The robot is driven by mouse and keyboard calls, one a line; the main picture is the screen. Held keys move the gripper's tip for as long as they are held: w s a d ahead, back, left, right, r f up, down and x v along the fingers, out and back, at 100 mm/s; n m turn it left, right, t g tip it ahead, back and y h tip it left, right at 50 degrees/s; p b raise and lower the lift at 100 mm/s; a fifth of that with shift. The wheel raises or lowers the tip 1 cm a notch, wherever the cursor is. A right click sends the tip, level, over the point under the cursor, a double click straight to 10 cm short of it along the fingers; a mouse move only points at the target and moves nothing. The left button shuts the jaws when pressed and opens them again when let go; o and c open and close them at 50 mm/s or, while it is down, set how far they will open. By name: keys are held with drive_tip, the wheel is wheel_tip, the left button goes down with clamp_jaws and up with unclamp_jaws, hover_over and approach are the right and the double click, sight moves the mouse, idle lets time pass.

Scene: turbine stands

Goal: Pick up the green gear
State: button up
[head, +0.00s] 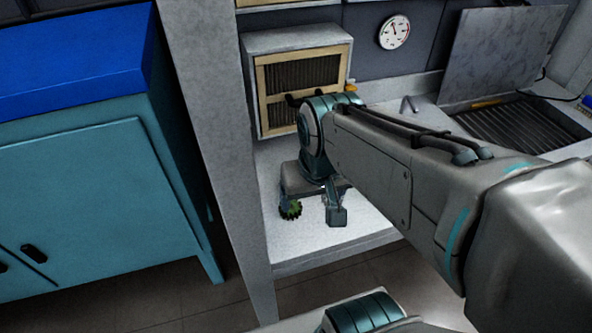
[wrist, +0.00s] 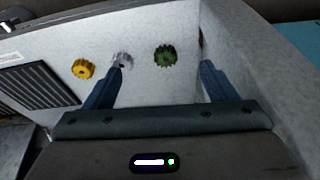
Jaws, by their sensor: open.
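The green gear (wrist: 165,55) lies on the pale grey shelf in the wrist view, between the lines of my two fingers and slightly ahead of their tips. In the head view the green gear (head: 290,211) shows near the shelf's front, partly hidden by my gripper (head: 312,207). My gripper (wrist: 161,67) is open and empty, pointing down over the shelf. Its left finger overlaps a grey gear (wrist: 123,60) in the wrist view. I cannot tell the exact height of the fingertips above the shelf.
A yellow gear (wrist: 83,68) lies left of the grey one. A box with a slatted, framed front (head: 302,88) stands at the back of the shelf (head: 300,248). A grey post (head: 205,120) rises at the left, beside a teal cabinet (head: 90,205). A gauge (head: 394,32) hangs behind.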

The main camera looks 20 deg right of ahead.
drive_tip(key=w+f+m+g+y+b, duration=0.1)
drive_tip(key=w+f+m+g, duration=0.4)
drive_tip(key=w+m, duration=0.7)
drive_tip(key=shift+n+t, duration=0.7)
drive_tip(key=f, duration=0.3)
drive_tip(key=w+f, duration=0.1)
drive_tip(key=f, duration=0.5)
drive_tip(key=shift+w+a, duration=0.25)
drive_tip(key=shift+w, duration=0.15)
drive_tip(key=shift+d+f+p, duration=0.15)
drive_tip(key=shift+f+p, duration=0.25)
drive_tip(key=shift+f, duration=2.25)
drive_tip(key=shift+s, duration=0.1)
drive_tip(key=c, duration=1.5)
drive_tip(key=shift+r, duration=0.15)
